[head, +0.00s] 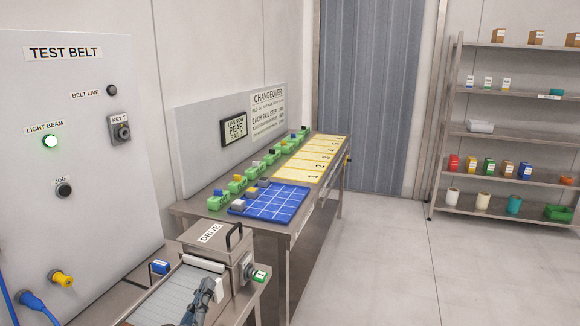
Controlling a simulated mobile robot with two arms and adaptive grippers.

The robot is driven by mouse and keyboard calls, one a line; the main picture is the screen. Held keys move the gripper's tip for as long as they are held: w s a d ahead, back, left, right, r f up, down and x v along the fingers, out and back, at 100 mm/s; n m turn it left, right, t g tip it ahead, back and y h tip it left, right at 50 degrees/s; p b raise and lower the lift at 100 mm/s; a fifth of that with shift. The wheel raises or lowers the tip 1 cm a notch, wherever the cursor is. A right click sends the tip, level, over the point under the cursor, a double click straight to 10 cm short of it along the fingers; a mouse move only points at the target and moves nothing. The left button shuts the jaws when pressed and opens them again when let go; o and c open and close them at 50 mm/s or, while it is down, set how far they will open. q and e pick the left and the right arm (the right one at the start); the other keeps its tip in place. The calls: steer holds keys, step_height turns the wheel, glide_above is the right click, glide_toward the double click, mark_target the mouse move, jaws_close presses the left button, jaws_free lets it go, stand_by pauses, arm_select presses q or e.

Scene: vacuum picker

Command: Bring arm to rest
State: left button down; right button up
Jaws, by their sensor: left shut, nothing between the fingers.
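My left gripper (206,290) shows at the bottom of the head view, grey and dark, over the small conveyor belt (165,300). It is shut with nothing between its fingers. Whether it touches the belt I cannot tell. A metal box marked DRIVE (208,246) with a black handle stands just behind the gripper. My right gripper is not in view.
Behind is a steel bench (290,240) with a blue gridded mat (270,202), yellow numbered lanes and green bins. Shelving (510,130) stands at right. The floor between is clear.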

arm_select(q)
steer(key=s+f+m+g, duration=0.5)
steer(key=s+f+g, duration=0.6)
steer(key=f, duration=0.6)
steer(key=s+a+f+m+g+y, duration=0.1)
steer(key=s+a+f+g+y, duration=0.15)
steer(key=s, duration=0.65)
steer(key=s+a+f+m+g+y, duration=0.1)
steer(key=s+f+g, duration=0.25)
steer(key=s, duration=0.55)
step_height(320, 180, down, 26)
steer(key=s+g, duration=0.1)
steer(key=s, duration=0.1)
steer(key=s+a+f+g, duration=0.1)
steer(key=s+a+f, duration=0.2)
steer(key=s+f, duration=1.4)
steer(key=shift+m+g, duration=0.3)
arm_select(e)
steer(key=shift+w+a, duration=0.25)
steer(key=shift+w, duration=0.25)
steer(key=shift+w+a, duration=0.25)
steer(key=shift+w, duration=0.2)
